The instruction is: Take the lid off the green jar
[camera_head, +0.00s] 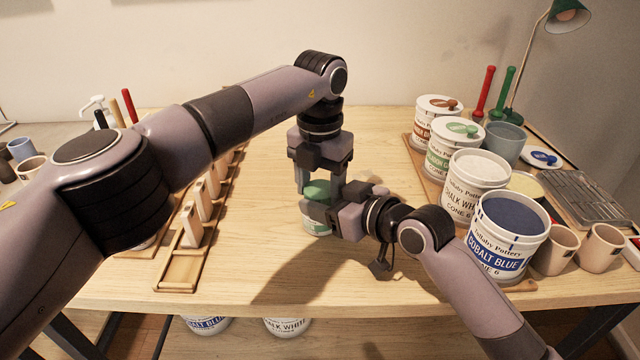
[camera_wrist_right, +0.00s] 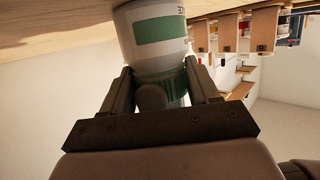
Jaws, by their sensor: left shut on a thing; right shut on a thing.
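The green jar (camera_head: 317,224) stands on the table's middle, white with a green label; its lower body also shows in the right wrist view (camera_wrist_right: 155,35). Its green lid (camera_head: 316,190) sits on top; I see no clear gap beneath it. My left gripper (camera_head: 320,182) points down from above, its fingers on either side of the lid, shut on it. My right gripper (camera_head: 330,213) reaches in from the right, low and sideways. In the right wrist view its fingers (camera_wrist_right: 160,75) flank the jar's upper part, shut on it. The exact contacts are partly hidden.
Labelled tubs, including a cobalt blue one (camera_head: 508,235) and a chalk white one (camera_head: 478,180), stand at the right. Wooden racks (camera_head: 180,272) line the left. Two cups (camera_head: 603,248) are at the far right. The front middle of the table is clear.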

